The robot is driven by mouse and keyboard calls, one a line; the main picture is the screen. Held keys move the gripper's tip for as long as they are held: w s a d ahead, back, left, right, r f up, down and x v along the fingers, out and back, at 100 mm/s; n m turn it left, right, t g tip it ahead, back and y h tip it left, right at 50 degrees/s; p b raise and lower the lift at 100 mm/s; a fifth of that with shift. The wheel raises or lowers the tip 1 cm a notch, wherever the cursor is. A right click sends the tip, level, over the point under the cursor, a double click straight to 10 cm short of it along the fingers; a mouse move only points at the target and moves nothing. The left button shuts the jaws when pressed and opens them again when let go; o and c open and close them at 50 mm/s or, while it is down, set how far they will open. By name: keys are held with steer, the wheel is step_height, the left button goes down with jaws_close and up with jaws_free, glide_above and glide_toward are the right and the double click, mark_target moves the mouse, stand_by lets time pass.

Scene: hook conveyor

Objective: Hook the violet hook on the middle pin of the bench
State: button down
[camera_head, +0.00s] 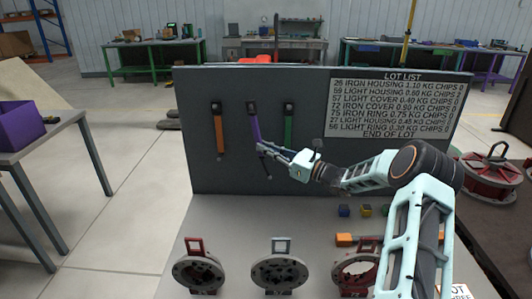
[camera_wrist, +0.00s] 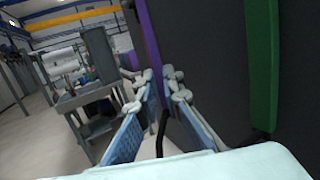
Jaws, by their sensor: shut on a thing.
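The violet hook (camera_head: 254,130) is a long strip against the dark upright panel of the bench (camera_head: 322,165). Its top is at the dark middle pin (camera_head: 251,107); I cannot tell whether it is seated around the pin. The strip leans slightly, its lower end to the right. My gripper (camera_head: 264,150) is shut on its lower part, coming from the right. In the wrist view the violet strip (camera_wrist: 147,35) runs down to between the fingertips of my gripper (camera_wrist: 157,76); its top is out of that view.
An orange strip (camera_head: 218,133) hangs left of the violet one, and a green strip (camera_head: 288,128) hangs close on the right. Round metal housings (camera_head: 279,273) and small coloured blocks (camera_head: 344,211) are on the bench surface below. A lot list (camera_head: 390,103) is on the panel's upper right.

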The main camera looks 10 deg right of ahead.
steer(key=shift+w+d+f+b, duration=0.15)
steer(key=shift+w+f+b, duration=0.1)
steer(key=shift+w+b, duration=0.3)
steer(key=shift+w+d+f+b, duration=0.2)
steer(key=shift+w+b, duration=0.2)
steer(key=shift+w, duration=0.35)
steer(key=shift+w+d+f+b, duration=0.1)
steer(key=shift+w+f+b, duration=0.15)
steer(key=shift+w+b, duration=0.3)
steer(key=shift+w, duration=0.35)
steer(key=c, duration=2)
jaws_free()
steer(key=shift+s+f, duration=0.1)
